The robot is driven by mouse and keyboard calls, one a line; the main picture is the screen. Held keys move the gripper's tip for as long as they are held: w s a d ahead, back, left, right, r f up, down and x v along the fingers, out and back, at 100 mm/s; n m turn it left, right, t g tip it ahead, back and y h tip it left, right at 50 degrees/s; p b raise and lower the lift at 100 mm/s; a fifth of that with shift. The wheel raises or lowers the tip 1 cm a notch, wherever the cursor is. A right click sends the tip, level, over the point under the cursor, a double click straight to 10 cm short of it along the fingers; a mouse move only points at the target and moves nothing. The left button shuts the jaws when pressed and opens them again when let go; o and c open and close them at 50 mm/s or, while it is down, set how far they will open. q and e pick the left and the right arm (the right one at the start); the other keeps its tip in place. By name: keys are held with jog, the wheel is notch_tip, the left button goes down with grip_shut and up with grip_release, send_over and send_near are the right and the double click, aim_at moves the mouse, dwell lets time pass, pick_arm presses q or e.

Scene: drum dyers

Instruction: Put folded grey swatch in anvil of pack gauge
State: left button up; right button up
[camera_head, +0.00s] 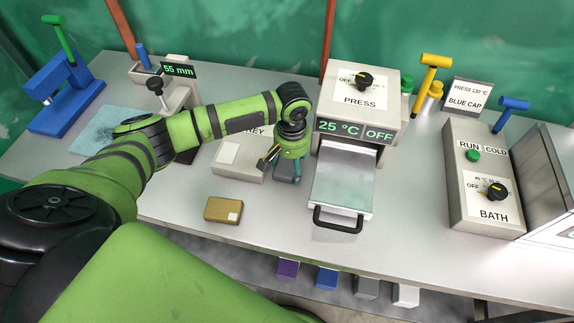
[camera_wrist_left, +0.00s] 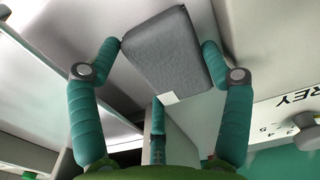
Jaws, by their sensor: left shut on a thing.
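In the head view my left gripper (camera_head: 290,175) points down just left of the press, and the swatch is mostly hidden there. The pack gauge (camera_head: 177,96), with its "55 mm" display and black knob, stands at the back left. Its anvil is partly hidden by my left arm. My right gripper is not in view.
The press (camera_head: 358,100) with its metal drawer (camera_head: 342,185) is beside my left gripper. A pale box (camera_head: 238,155) lies left of the gripper, and a brown block (camera_head: 223,209) sits nearer the front. A blue stand (camera_head: 65,92) is far left.

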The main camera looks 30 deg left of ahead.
aim_at(292, 164)
pick_arm(q)
jog(key=shift+r, duration=0.5)
notch_tip(292, 164, up, 2)
jog(key=shift+w+r+b, duration=0.1)
jog(key=shift+r+b, duration=0.15)
jog(key=shift+b, duration=0.4)
jog(key=s+d+r, duration=0.1)
jog(key=d+r, duration=0.1)
jog(key=d, duration=0.1)
jog(key=s+d+r+b, duration=0.1)
jog(key=d+r, duration=0.2)
jog(key=d, duration=0.1)
jog(key=s+d+r+b, duration=0.1)
jog(key=d+r, duration=0.1)
jog(key=d, duration=0.2)
jog(key=shift+s+r, duration=0.25)
jog(key=s+a+r+m, duration=0.1)
jog(key=a, duration=0.1)
jog(key=s+a+r+m, duration=0.1)
jog(key=s+a, duration=0.1)
jog(key=a, duration=0.1)
jog(key=s+a+r, duration=0.1)
jog(key=a, duration=0.1)
jog(key=shift+s+a+m, duration=0.15)
jog(key=shift+s+m, duration=0.2)
jog(key=shift+m, duration=0.05)
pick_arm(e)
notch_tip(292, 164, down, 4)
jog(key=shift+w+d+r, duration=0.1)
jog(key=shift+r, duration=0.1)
